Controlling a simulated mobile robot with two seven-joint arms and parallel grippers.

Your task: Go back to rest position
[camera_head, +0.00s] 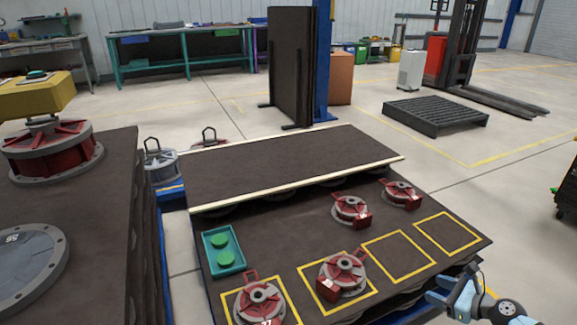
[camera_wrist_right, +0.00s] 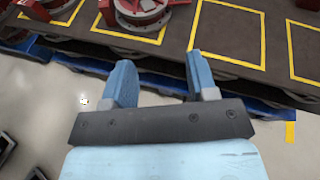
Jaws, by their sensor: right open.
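My right gripper (camera_head: 458,288) is at the lower right in the head view, beside the front edge of the dark table (camera_head: 330,235). In the right wrist view the right gripper (camera_wrist_right: 160,76) has its two blue fingers well apart with nothing between them. It is clear of the red parts on the table. My left gripper is in neither view.
Red round parts stand on the table, two at the back (camera_head: 350,207) and two in yellow squares in front (camera_head: 342,274). Two yellow squares (camera_head: 398,255) are empty. A green tray (camera_head: 222,252) lies at the left. Grey floor is open right of the table.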

